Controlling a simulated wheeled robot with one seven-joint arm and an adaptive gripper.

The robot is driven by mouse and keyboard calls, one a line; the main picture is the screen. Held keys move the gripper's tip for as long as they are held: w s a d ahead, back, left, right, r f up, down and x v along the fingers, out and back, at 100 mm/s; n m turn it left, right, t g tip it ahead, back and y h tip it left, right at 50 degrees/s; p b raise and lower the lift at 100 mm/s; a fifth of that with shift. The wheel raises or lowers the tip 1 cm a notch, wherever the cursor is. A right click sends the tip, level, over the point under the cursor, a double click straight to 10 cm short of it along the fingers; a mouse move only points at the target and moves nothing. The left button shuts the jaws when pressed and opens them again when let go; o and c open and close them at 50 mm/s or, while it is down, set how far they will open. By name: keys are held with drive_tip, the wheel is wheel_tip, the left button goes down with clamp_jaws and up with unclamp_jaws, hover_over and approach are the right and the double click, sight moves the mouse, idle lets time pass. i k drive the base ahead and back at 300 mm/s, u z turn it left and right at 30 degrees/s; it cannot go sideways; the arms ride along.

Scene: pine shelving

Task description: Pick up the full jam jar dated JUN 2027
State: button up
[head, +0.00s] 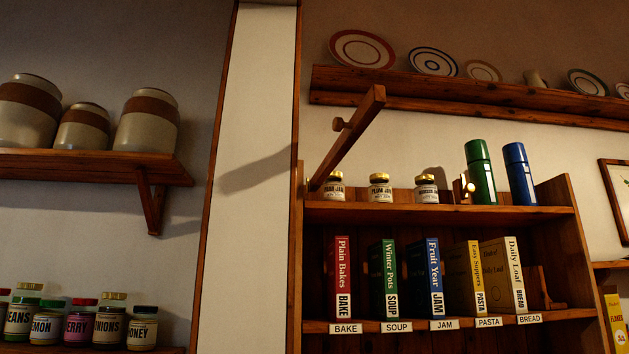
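Three small glass jars with gold lids and pale labels stand in a row on the top shelf of the pine bookcase in the head view. The left jam jar (334,188) has a label that is partly unreadable. The middle jar (380,188) reads PLUM JAM. The right jar (426,189) seems to read DAMSON JAM. The small date lines are too small to read, and I cannot tell which jars are full. My gripper is not in view.
A green flask (480,172) and a blue flask (520,174) stand right of the jars. A wooden bar (350,138) with a knob slants above the left jar. Labelled books (434,278) fill the shelf below. More jars (79,322) stand at lower left.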

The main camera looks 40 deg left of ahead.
sight(333, 189)
drive_tip(key=z, duration=0.05)
drive_tip(key=k, duration=0.1)
drive_tip(key=u, duration=1.1)
